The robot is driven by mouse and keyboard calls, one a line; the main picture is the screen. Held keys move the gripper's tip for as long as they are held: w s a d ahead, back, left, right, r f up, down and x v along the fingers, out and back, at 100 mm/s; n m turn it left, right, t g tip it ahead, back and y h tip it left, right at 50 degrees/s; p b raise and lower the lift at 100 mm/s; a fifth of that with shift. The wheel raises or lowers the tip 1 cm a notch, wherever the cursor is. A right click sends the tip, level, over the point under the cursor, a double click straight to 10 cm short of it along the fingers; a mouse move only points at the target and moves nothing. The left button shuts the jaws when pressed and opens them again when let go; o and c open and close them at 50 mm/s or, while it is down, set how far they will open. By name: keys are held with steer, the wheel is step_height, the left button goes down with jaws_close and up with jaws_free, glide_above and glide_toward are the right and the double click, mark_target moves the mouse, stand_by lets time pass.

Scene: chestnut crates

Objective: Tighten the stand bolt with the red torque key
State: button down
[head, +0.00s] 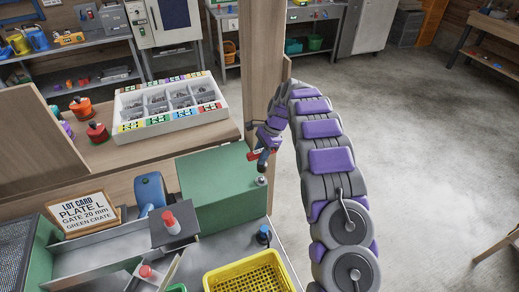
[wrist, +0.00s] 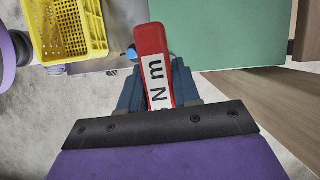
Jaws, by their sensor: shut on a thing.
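My gripper (head: 266,146) is shut on the red torque key (head: 254,155), above the right part of the green box (head: 222,185). In the wrist view the key (wrist: 151,42) stands out between the dark blue fingers (wrist: 156,92), with a white label reading "Nm" and a partly hidden digit. A small silver round-topped piece (head: 261,181) sits just below the key in the head view, at the green box's right edge; it may be the stand bolt, but I cannot tell for sure. The key looks apart from it.
A yellow basket (head: 248,275) stands in front, with a dark blue-topped piece (head: 263,236) behind it. A lot card (head: 82,211), grey chute (head: 105,246) and red-knobbed block (head: 172,228) are left. A wooden post (head: 262,60) rises close behind my gripper.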

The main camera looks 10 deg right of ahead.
steer(key=shift+w+d+r+m, duration=0.3)
steer(key=shift+d+r+m, duration=0.1)
steer(key=shift+a, duration=0.95)
steer(key=shift+d+p, duration=0.55)
steer(key=shift+p, duration=0.2)
steer(key=shift+a+f, duration=0.2)
steer(key=shift+f, duration=1.1)
steer(key=shift+a+f, duration=0.2)
steer(key=shift+f, duration=1.1)
steer(key=shift+d+f, duration=0.1)
steer(key=shift+f, duration=0.1)
steer(key=shift+d+f, duration=0.1)
steer(key=shift+d, duration=0.2)
steer(key=shift+a, duration=0.2)
steer(key=shift+d+p, duration=0.1)
steer(key=shift+p, duration=0.9)
